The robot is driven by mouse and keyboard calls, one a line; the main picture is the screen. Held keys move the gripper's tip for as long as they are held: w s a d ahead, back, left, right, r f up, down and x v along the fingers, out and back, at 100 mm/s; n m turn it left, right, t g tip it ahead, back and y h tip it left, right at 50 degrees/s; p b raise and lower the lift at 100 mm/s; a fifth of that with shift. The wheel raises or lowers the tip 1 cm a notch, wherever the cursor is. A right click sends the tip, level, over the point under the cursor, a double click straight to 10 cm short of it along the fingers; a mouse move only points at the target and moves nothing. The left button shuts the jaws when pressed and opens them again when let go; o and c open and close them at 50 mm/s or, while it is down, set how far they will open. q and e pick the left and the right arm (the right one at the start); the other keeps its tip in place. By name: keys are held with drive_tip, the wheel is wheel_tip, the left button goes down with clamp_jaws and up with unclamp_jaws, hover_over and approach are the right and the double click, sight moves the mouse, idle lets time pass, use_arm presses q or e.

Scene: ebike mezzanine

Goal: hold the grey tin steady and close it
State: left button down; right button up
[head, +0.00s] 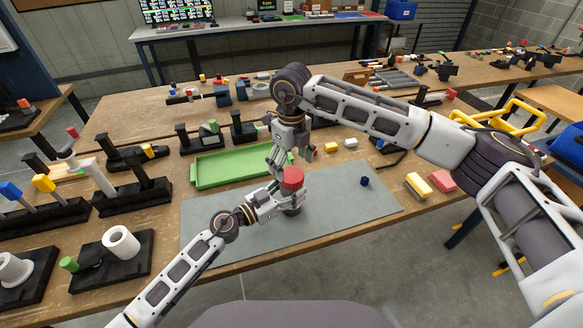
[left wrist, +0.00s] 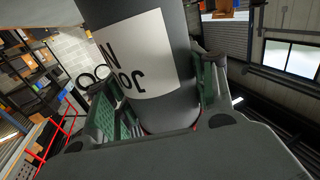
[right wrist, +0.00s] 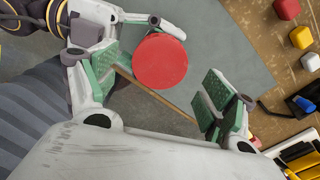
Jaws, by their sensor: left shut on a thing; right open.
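The grey tin (head: 291,208) stands upright on the grey mat, with a red round lid (head: 291,178) at its top. I cannot tell whether the lid is fully seated. My left gripper (head: 292,198) is shut around the tin's side below the lid. In the left wrist view the tin (left wrist: 185,50) fills the middle between the fingers, with a white lettered label. My right gripper (head: 282,160) is open just above and behind the lid. In the right wrist view the lid (right wrist: 160,61) shows from above between the spread finger pads, apart from them.
The grey mat (head: 345,200) has free room right of the tin, with a small dark blue cube (head: 364,181). A green tray (head: 235,168) lies behind left. Black fixtures stand at the left. Yellow (head: 418,185) and red (head: 441,181) blocks lie at the right.

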sight(292, 174)
drive_tip(key=shift+r, duration=0.15)
drive_tip(key=shift+c, duration=0.4)
drive_tip(key=shift+w+r+t, duration=0.15)
drive_tip(key=shift+w+r, duration=0.1)
drive_tip(key=shift+r, duration=0.35)
drive_tip(key=shift+w+r+t, duration=0.15)
drive_tip(key=shift+w+r, duration=0.05)
drive_tip(key=shift+r, duration=0.8)
drive_tip(key=n, duration=0.4)
drive_tip(key=shift+s, duration=0.3)
drive_tip(key=n, duration=0.4)
drive_tip(key=shift+s+n, duration=0.15)
drive_tip(key=shift+n, duration=0.15)
drive_tip(key=shift+f, duration=0.15)
drive_tip(key=shift+f, duration=3.85)
drive_tip(key=shift+c, duration=0.4)
